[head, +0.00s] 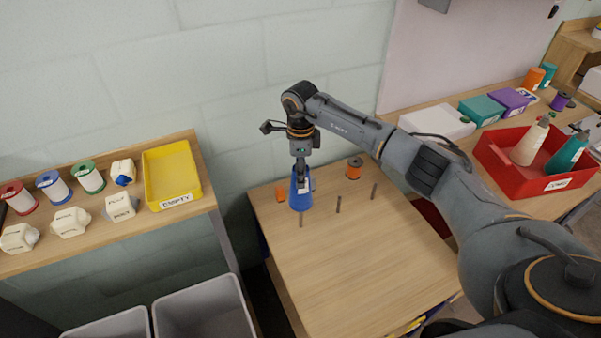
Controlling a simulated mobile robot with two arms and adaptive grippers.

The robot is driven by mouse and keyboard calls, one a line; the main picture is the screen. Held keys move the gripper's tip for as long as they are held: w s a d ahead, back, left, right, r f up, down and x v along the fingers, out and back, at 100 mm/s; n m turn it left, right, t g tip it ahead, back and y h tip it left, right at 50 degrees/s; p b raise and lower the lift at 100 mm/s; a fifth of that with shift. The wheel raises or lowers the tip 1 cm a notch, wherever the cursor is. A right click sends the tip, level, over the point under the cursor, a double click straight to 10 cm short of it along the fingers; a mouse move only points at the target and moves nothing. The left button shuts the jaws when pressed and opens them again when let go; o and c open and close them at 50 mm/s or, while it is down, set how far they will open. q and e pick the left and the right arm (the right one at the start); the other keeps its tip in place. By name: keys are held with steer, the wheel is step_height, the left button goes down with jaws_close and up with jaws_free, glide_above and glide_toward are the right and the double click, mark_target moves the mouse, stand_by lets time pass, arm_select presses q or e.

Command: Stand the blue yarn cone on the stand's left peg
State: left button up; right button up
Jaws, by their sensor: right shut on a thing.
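The blue yarn cone (300,200) is upright, narrow end up, over the back left of the wooden table. My right gripper (301,174) comes down from above and is shut on the cone's top. The stand shows as three thin dark pegs in a slanting row: the left peg (301,220), the middle peg (338,204) and the right peg (373,191). The left peg shows just below the cone's base in the picture; I cannot tell whether the cone is directly above it or behind it. The middle and right pegs are bare. My left gripper is out of view.
An orange spool (354,169) stands at the table's back, and a small orange item (280,193) is left of the cone. The front of the wooden table (360,275) is clear. A shelf with a yellow tray (148,180) is at left, a red bin (510,178) at right.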

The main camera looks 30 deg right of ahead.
mark_target(301, 200)
steer(key=shift+w+d+m, duration=0.25)
steer(key=shift+w+m, duration=0.15)
steer(key=shift+m, duration=0.3)
steer(key=shift+f+b, duration=4.4)
steer(key=shift+f, duration=1.5)
steer(key=shift+f+b, duration=0.5)
steer(key=shift+f, duration=0.15)
steer(key=o, duration=1)
steer(key=shift+o, duration=0.2)
